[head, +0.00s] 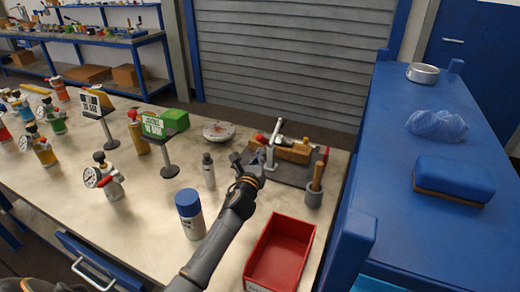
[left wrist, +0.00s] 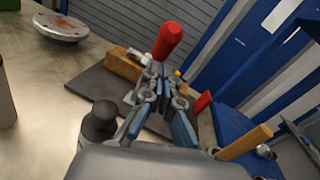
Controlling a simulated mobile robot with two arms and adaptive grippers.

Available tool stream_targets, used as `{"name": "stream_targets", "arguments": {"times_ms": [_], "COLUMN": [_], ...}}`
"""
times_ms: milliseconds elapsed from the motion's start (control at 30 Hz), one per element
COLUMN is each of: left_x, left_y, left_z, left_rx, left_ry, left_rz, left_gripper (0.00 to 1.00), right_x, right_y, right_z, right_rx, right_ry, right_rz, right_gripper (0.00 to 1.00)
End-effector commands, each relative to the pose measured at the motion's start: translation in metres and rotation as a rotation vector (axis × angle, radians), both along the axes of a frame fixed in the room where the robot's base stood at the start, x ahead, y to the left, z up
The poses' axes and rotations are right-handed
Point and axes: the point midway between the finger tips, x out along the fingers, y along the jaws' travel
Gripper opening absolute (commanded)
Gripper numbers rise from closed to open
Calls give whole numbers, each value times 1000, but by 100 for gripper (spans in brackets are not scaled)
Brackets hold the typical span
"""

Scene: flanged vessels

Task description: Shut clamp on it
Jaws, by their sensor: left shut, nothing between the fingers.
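A toggle clamp (head: 271,153) with a red handle (head: 261,138) stands on a dark board at the bench's far right end, beside a wooden block (head: 293,153). In the left wrist view the red handle (left wrist: 168,40) rises tilted just beyond my fingertips, and the wooden block (left wrist: 123,66) lies behind to the left. My left gripper (head: 250,165) is at the near left edge of the board, close to the clamp. Its fingers (left wrist: 165,105) are shut and empty. They hide part of the clamp; I cannot tell if they touch it. My right gripper is not in view.
A grey cup with a wooden handle (head: 315,190), a red bin (head: 280,252), a blue-capped can (head: 190,214) and a small bottle (head: 208,170) stand around my left arm. A round flange (head: 219,132) lies left of the board. A blue cabinet (head: 400,160) borders the right.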

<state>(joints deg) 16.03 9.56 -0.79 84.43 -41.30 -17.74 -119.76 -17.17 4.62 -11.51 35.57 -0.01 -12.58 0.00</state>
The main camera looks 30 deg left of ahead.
Motion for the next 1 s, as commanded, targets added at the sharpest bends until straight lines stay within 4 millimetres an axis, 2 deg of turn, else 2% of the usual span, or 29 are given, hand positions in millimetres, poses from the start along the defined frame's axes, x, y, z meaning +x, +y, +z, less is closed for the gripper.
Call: {"name": "stream_targets", "arguments": {"times_ms": [100, 567, 800, 1000], "left_x": [6, 8, 10, 12], "left_y": [3, 4, 5, 5], "left_z": [7, 9, 17, 17], "left_rx": [-1, 0, 0, -2], "left_ry": [1, 3, 34, 55], "left_rz": [0, -1, 0, 0], "left_gripper": [0, 0, 0, 0], "right_x": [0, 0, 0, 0], "right_y": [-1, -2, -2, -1], "right_z": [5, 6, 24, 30], "right_rx": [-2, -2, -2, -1], "right_ry": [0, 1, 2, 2], "right_rz": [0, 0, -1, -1], "right_gripper": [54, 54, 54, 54]}}
